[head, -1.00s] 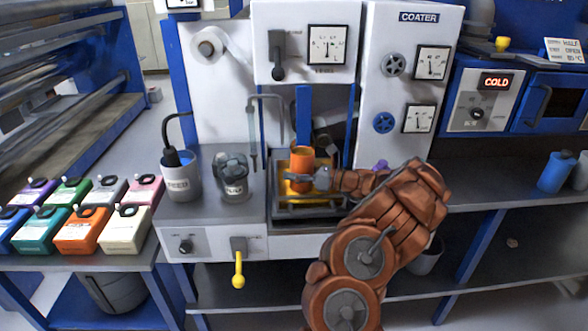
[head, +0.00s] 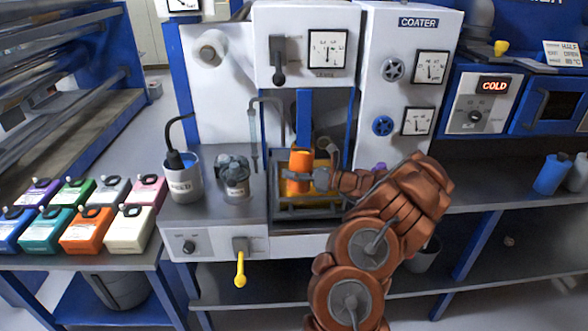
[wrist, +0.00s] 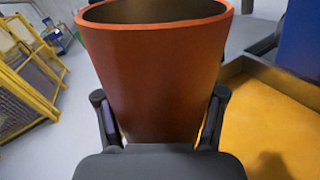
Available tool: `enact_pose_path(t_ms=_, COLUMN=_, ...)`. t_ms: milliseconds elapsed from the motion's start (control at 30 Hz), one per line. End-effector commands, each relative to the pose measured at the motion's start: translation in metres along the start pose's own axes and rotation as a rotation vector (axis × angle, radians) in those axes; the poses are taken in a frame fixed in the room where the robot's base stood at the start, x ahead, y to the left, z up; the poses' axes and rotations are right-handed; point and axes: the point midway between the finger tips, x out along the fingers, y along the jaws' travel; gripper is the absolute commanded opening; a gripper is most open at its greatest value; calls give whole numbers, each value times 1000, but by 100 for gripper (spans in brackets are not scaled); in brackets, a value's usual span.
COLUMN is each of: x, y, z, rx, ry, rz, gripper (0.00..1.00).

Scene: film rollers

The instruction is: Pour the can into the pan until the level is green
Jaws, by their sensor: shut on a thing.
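An orange can (head: 300,160) is held by my gripper (head: 320,180) above the left part of the pan (head: 330,212). The can stands close to upright, and no stream shows from it. In the wrist view the can (wrist: 155,75) sits between the two fingers of my gripper (wrist: 160,125), which is shut on it. Its open top shows a dark inside, and no liquid level can be made out there. The pan has dark walls and a yellow-orange inside, also at the right of the wrist view (wrist: 275,115). A dial (head: 328,49) sits above; its reading is too small to tell.
The pan is set in the coater (head: 417,75). A feed pot (head: 183,178) and a glass vessel (head: 233,178) stand to its left. A bent pipe (head: 254,130) hangs near the pan's left. A yellow lever (head: 240,268) is below. Coloured containers (head: 85,232) stand far left.

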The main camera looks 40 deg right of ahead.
Motion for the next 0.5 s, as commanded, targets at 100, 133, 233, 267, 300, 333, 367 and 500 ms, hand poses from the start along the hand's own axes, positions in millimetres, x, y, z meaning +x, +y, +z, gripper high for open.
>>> enact_pose_path(t_ms=100, x=0, y=3, z=4, rx=25, ry=-1, rz=0, gripper=13)
enact_pose_path(t_ms=133, x=0, y=3, z=4, rx=32, ry=-1, rz=0, gripper=13)
enact_pose_path(t_ms=233, x=0, y=5, z=5, rx=53, ry=0, rz=1, gripper=13)
enact_pose_path(t_ms=267, x=0, y=5, z=5, rx=59, ry=0, rz=1, gripper=13)
enact_pose_path(t_ms=300, x=0, y=6, z=6, rx=67, ry=0, rz=1, gripper=13)
enact_pose_path(t_ms=333, x=0, y=6, z=6, rx=74, ry=0, rz=1, gripper=13)
enact_pose_path(t_ms=367, x=0, y=7, z=7, rx=81, ry=0, rz=1, gripper=13)
enact_pose_path(t_ms=500, x=0, y=9, z=8, rx=110, ry=-1, rz=1, gripper=13)
